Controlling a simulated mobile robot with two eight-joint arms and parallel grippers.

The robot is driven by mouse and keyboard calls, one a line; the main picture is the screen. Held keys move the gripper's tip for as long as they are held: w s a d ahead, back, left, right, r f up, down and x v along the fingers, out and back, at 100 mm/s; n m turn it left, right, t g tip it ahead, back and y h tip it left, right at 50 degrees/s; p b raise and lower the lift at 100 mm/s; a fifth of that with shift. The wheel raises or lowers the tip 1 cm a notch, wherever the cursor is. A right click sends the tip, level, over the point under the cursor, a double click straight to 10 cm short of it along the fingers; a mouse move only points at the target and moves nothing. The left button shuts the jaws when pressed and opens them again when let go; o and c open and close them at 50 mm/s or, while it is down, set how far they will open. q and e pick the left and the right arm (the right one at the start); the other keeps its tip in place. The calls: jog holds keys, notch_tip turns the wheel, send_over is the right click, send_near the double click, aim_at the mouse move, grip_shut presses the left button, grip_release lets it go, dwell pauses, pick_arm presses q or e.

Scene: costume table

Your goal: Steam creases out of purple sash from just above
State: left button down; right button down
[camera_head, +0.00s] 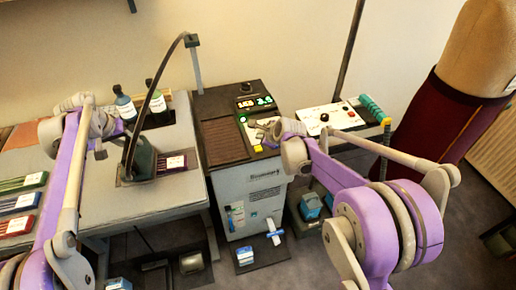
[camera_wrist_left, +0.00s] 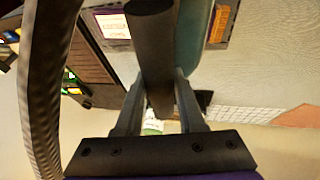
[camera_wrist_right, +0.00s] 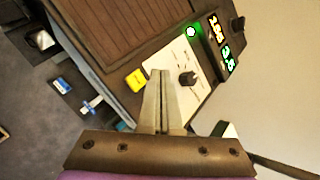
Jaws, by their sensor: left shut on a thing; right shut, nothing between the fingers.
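The steam iron (camera_head: 141,158), dark green-grey with a black handle (camera_wrist_left: 152,50), is over the grey table. My left gripper (camera_head: 124,127) is shut on that handle; its fingers (camera_wrist_left: 158,92) show on both sides of it. My right gripper (camera_head: 262,129) is shut and empty at the steam station's control panel (camera_head: 250,120). In the right wrist view its closed fingertips (camera_wrist_right: 162,75) are just right of a yellow button (camera_wrist_right: 138,79) and left of a black knob (camera_wrist_right: 187,78); contact cannot be told. I cannot make out the purple sash for certain.
A dark hose (camera_head: 153,88) arches from a post to the iron. Bottles (camera_head: 125,107) stand behind it. A labelled purple item (camera_head: 174,163) lies beside the iron. Colored trays (camera_head: 23,182) lie left. A dress form (camera_head: 450,110) stands right.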

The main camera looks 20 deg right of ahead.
aim_at(259, 148)
jog(key=shift+r, duration=0.9)
pick_arm(q)
jog(key=shift+r, duration=0.15)
